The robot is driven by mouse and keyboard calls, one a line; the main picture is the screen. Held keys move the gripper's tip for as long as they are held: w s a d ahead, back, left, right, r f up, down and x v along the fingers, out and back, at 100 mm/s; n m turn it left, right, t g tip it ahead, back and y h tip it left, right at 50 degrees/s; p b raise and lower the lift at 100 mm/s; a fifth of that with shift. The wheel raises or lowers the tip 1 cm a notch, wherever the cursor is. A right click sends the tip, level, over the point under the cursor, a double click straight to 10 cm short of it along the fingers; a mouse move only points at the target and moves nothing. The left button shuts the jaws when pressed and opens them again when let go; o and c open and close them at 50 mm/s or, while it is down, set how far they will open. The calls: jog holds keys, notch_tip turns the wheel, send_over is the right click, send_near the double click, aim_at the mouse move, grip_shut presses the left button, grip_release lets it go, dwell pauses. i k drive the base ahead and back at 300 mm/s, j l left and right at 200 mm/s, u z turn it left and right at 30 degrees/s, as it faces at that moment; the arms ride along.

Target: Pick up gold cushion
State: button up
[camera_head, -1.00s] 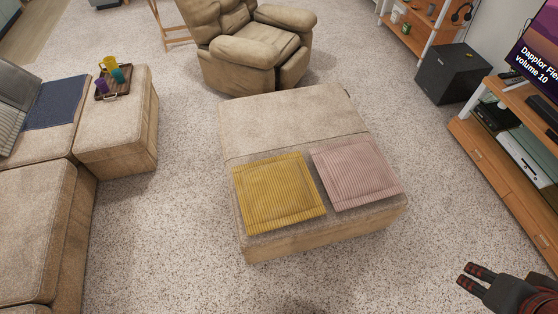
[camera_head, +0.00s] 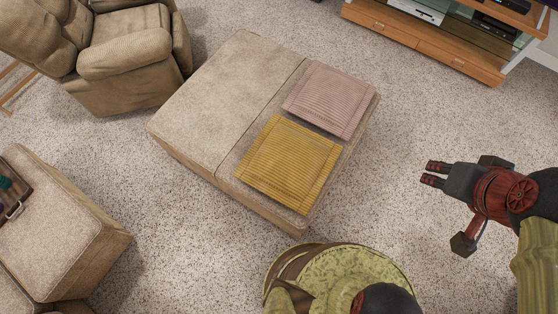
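The gold cushion (camera_head: 288,163) is square and ribbed. It lies flat on the near right part of a beige ottoman (camera_head: 213,110), close to the ottoman's near edge. A pink cushion (camera_head: 330,98) lies flat beside it, farther back. My gripper (camera_head: 432,174) is at the right of the view, above the carpet, to the right of the gold cushion and apart from it. Its two dark fingers point left with a narrow gap between them and nothing visible held.
A beige recliner (camera_head: 125,62) stands at the upper left. Another beige seat (camera_head: 62,225) with a tray is at the lower left. A wooden TV stand (camera_head: 425,44) is along the top right. Carpet (camera_head: 395,110) is clear between the ottoman and the stand.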

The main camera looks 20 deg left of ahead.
aim_at(289, 163)
jog(key=j+z, duration=0.2)
jog(key=j, duration=0.15)
jog(key=k+j+z, duration=0.15)
jog(key=j, duration=0.2)
jog(key=k+j+z, duration=0.2)
jog(key=j, duration=0.2)
jog(key=j+z, duration=0.2)
jog(key=j, duration=0.25)
jog(key=k+j+z, duration=0.25)
jog(key=j, duration=0.15)
jog(key=j+z, duration=0.2)
jog(key=j, duration=0.25)
jog(key=k+j+z, duration=0.2)
jog(key=j, duration=0.2)
jog(key=k+j+z, duration=0.45)
jog(key=j, duration=0.25)
